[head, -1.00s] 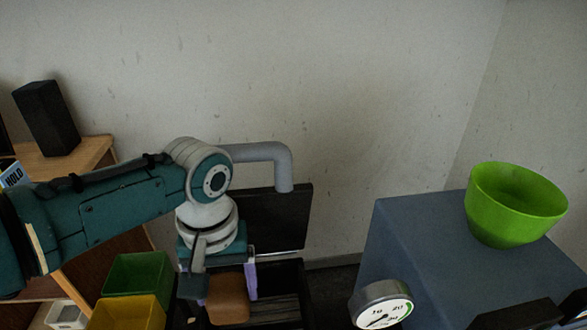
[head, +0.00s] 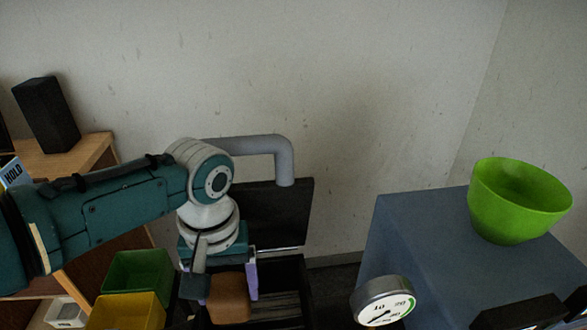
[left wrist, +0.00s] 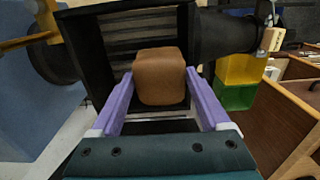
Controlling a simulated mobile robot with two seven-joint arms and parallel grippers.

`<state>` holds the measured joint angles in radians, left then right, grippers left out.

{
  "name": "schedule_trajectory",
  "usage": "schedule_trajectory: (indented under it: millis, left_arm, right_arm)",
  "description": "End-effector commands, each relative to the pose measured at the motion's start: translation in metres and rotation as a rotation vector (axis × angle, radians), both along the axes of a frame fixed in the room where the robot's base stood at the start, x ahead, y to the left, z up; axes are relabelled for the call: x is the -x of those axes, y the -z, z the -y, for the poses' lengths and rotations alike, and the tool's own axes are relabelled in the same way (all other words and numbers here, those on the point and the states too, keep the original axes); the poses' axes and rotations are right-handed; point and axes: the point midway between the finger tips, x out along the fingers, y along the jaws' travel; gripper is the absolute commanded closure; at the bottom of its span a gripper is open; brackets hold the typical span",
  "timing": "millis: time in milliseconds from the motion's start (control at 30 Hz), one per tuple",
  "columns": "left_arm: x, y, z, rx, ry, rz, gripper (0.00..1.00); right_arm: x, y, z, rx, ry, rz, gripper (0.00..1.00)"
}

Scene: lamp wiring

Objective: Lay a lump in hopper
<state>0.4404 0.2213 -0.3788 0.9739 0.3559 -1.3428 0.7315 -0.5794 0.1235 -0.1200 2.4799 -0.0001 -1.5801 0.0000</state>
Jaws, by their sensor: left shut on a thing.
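A brown, rounded lump (head: 229,299) is held between the purple fingers of my left gripper (head: 222,288). It also shows in the left wrist view (left wrist: 160,77), where the gripper is shut on it. The hopper is a black open box (head: 304,292) with a slatted inside and a raised dark lid (head: 282,212) behind it. The lump is over the near left part of the hopper's opening in the head view. Its height above the slats is hard to tell. My right gripper is not in view.
Green (head: 138,272) and yellow (head: 125,312) bins stand left of the hopper. A grey pipe (head: 262,144) rises behind my arm. To the right are a round gauge (head: 383,301) and a blue-grey block (head: 420,240) bearing a green bowl (head: 516,204). A wooden shelf (head: 85,155) is at left.

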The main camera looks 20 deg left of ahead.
Motion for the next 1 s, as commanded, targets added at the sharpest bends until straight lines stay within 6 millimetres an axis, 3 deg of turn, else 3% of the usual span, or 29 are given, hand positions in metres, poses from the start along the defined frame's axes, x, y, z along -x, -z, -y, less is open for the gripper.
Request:
schedule_trajectory:
  millis: [867,900,1000]
  left_arm:
    - [-0.001,0.026,0.000,0.000,0.001,0.001,1.00]
    - [-0.001,0.025,0.000,0.001,0.001,0.002,0.17]
    - [-0.001,0.024,0.000,0.000,0.001,0.001,0.06]
  right_arm:
    - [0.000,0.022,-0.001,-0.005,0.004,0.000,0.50]
    - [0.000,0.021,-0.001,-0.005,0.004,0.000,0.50]
    - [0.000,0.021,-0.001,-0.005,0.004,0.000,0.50]
